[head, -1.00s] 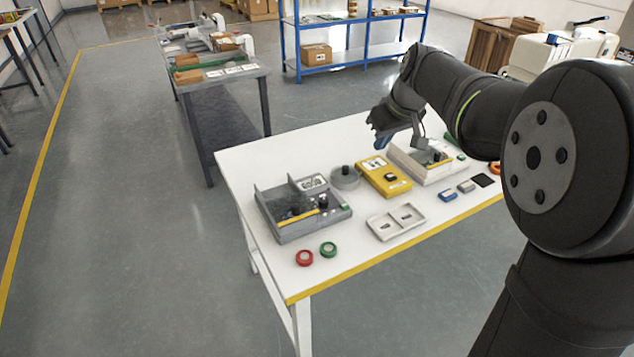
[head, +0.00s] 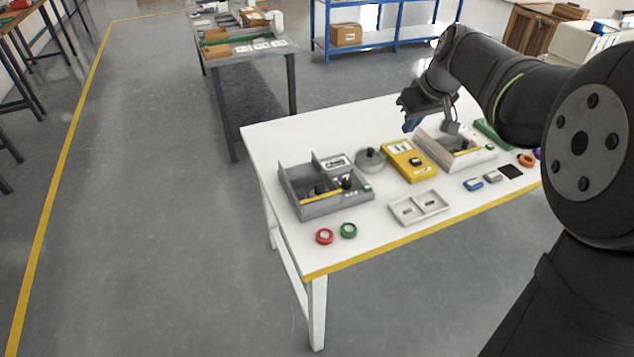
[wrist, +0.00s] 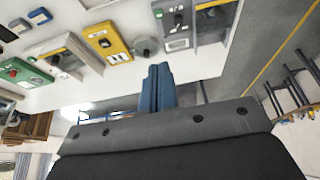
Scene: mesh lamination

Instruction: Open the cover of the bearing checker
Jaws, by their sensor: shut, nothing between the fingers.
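A grey box device (head: 325,205) with a round dark knob, a yellow bar and a clear panel sits at the left of the white table. A whitish box device (head: 480,158), also with a yellow bar and a clear panel, sits farther right. I cannot read which is the bearing checker, nor tell clearly how either cover sits. In the wrist view the grey device (wrist: 178,44) is at upper right and the whitish one (wrist: 50,47) at upper left. My gripper (head: 408,124), with blue fingers, is above the table's back, apart from both; its fingers (wrist: 157,88) are together and empty.
Between the boxes stand a yellow device (head: 408,174) and a round grey piece (head: 370,160). The table's back left is clear.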

